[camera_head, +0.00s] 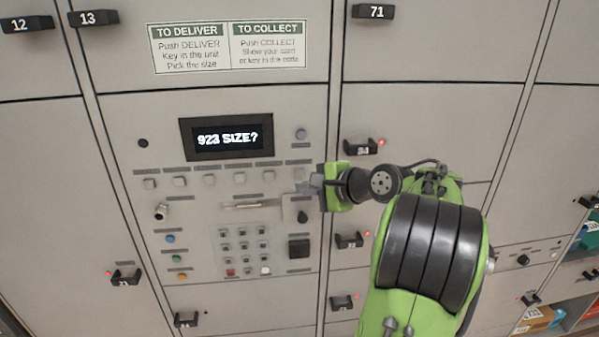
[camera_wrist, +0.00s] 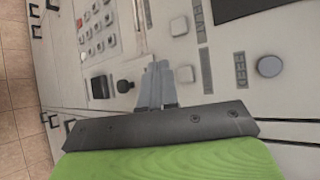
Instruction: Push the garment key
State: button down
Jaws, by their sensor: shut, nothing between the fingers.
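The key panel has a row of small pale square keys under a dark display (camera_head: 228,138) that reads "923 SIZE?". The labels over the keys are too small to read, so I cannot tell which one is the garment key. One key (camera_head: 239,177) sits below the display, and another (camera_head: 268,176) is to its right. My gripper (camera_head: 309,187) is shut and empty at the right end of this row, in front of the panel. In the wrist view, the fingertips (camera_wrist: 158,72) are just left of the end key (camera_wrist: 185,74); another key (camera_wrist: 179,26) shows above it. Contact is not clear.
A keypad (camera_head: 244,250) is below the row, with a card slot (camera_head: 254,204) above it. A black knob (camera_wrist: 124,86) lies left of my fingertips in the wrist view. A round button (camera_head: 301,134) is right of the display. Locker handles (camera_head: 360,147) stick out nearby.

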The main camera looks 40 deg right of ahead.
aim_at(289, 179)
jog(key=shift+w+d+p, duration=0.7)
jog(key=shift+w, duration=0.35)
jog(key=shift+r, duration=0.1)
dwell(1.2)
jog(key=shift+w+d+p, duration=0.25)
jog(key=shift+w+p, duration=0.1)
jog(key=shift+p, duration=0.2)
jog(key=shift+w+d+p, duration=0.2)
jog(key=shift+w+p, duration=0.1)
jog(key=shift+p, duration=0.1)
dwell(0.4)
jog(key=shift+s+a, duration=0.5)
jog(key=shift+s, duration=0.2)
